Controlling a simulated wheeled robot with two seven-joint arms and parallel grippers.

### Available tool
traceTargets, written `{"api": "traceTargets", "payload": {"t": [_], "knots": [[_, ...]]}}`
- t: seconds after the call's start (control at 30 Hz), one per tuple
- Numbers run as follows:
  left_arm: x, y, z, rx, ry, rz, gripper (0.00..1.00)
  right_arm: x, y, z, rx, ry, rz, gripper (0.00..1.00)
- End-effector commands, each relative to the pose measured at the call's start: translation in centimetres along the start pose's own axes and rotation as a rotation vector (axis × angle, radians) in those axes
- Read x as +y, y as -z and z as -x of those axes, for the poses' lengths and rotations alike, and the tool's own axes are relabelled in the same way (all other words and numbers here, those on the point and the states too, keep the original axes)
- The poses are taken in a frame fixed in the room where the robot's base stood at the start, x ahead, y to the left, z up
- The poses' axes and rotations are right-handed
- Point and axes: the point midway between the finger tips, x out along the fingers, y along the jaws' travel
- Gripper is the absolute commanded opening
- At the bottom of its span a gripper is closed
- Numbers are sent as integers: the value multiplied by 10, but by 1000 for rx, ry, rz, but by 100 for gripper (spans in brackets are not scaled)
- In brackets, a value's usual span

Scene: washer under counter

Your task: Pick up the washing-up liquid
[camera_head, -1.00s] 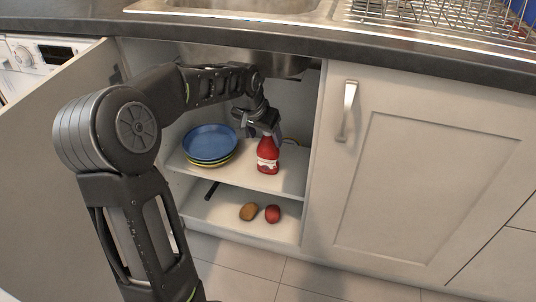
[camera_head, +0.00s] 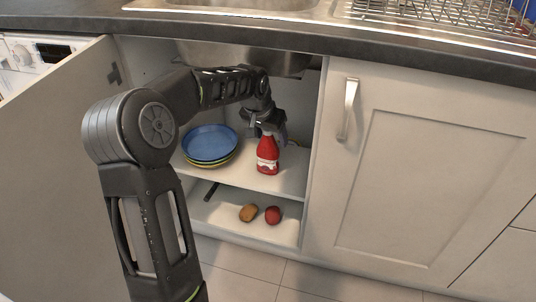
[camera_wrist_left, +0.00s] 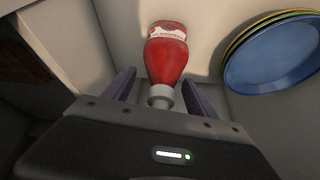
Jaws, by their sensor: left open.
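A red bottle (camera_head: 267,159) with a white label stands upright on the upper shelf of the open cabinet. It is the only bottle in view, so I take it for the washing-up liquid. Its top is hidden by my left gripper (camera_head: 270,130) in the head view. In the left wrist view, the bottle (camera_wrist_left: 166,58) shows with its pale cap toward me. My left gripper (camera_wrist_left: 159,82) is open, with one finger on each side of the bottle's cap end and visible gaps between. My right gripper is not in view.
Stacked plates (camera_head: 209,143), the top one blue, stand left of the bottle; they also show in the left wrist view (camera_wrist_left: 275,55). A brown item (camera_head: 248,213) and a red item (camera_head: 273,214) lie on the lower shelf. The sink underside (camera_head: 300,64) hangs above. A closed door (camera_head: 430,180) is at right.

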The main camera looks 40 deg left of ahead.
Motion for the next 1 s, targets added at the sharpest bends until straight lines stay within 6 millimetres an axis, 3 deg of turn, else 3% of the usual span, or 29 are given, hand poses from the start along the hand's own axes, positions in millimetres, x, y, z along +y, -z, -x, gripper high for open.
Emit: {"api": "traceTargets", "payload": {"t": [0.8,1.0], "knots": [[0,-1,-1,-3,0,0,1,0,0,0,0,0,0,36],[0,-2,-1,-5,0,0,0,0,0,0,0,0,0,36]]}}
